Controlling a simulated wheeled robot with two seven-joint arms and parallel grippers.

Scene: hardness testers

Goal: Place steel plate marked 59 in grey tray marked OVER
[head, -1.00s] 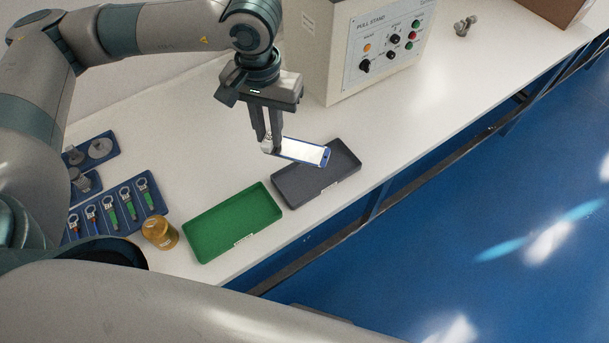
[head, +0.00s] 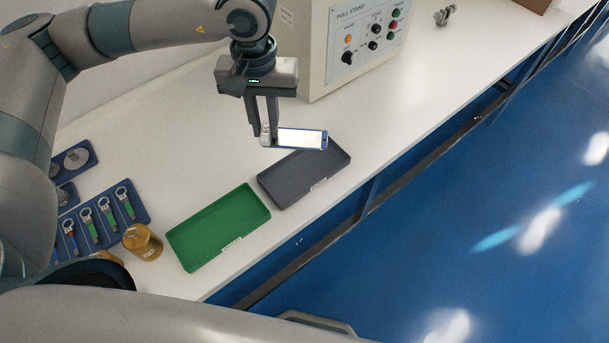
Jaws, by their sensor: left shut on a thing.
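My left gripper (head: 265,136) points down and is shut on the left end of a flat, shiny plate (head: 300,138). The plate has a bright white face and a bluish edge, and it sticks out to the right of the fingers. I cannot read any number on it. In the picture the plate overlaps the far end of the dark grey tray (head: 296,186), seemingly held above it. The grey tray looks empty and has a small white label on its front edge, too small to read. My right gripper is not in view.
A green tray (head: 218,226) lies left of the grey one. An amber jar (head: 142,242) and a blue rack (head: 104,222) of tagged tools stand further left. A pull stand (head: 340,50) rises behind the gripper. The table's front edge runs close to both trays.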

